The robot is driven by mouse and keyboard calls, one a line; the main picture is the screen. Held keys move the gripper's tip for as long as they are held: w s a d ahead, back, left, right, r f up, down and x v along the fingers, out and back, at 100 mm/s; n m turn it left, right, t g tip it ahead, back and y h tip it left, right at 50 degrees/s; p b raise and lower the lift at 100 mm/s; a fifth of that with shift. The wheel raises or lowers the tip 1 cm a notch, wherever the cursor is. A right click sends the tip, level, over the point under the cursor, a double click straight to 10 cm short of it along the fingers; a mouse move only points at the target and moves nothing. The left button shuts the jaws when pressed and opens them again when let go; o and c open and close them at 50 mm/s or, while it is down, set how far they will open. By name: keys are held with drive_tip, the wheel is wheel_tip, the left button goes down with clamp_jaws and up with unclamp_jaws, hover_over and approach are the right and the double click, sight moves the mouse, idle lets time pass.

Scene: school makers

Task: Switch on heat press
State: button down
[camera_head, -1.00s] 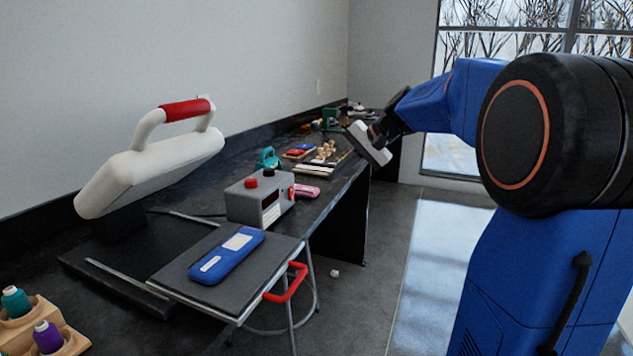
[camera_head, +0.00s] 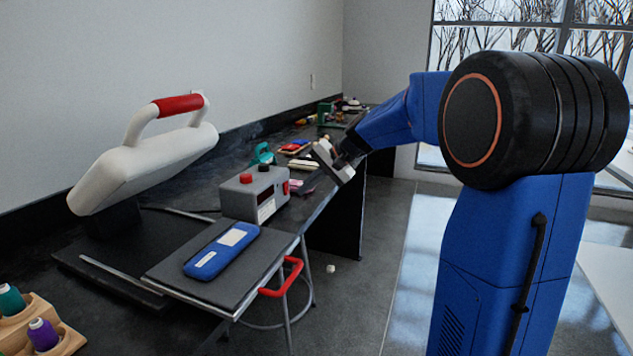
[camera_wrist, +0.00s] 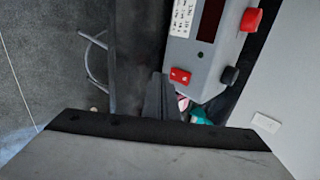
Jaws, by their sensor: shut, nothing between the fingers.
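The heat press has a raised white lid (camera_head: 145,165) with a red-gripped handle (camera_head: 180,104) and a black base (camera_head: 110,262). Its grey control box (camera_head: 238,203) stands beside it, with a red knob and a black knob on top. In the wrist view, the box (camera_wrist: 205,60) shows a dark display (camera_wrist: 210,20), a red switch (camera_wrist: 180,76), the red knob (camera_wrist: 251,20) and the black knob (camera_wrist: 229,75). My gripper (camera_head: 333,163) is shut and empty, to the right of the box and apart from it. Its dark fingers (camera_wrist: 163,100) appear just below the red switch in the wrist view.
A blue device (camera_head: 205,262) lies on a dark platen (camera_head: 175,268) with a red front handle (camera_head: 282,279). Thread spools (camera_head: 42,334) stand in a wooden holder at lower left. Small tools and a teal object (camera_head: 262,154) lie behind the box.

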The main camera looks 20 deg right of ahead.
sight(287, 190)
drive_tip(key=shift+w+a+f, duration=0.1)
drive_tip(key=shift+w+a, duration=0.85)
drive_tip(key=shift+w+a+f, duration=0.15)
drive_tip(key=shift+a, duration=0.05)
drive_tip(key=shift+r, duration=0.2)
drive_tip(key=shift+r, duration=0.7)
drive_tip(key=shift+d, duration=0.15)
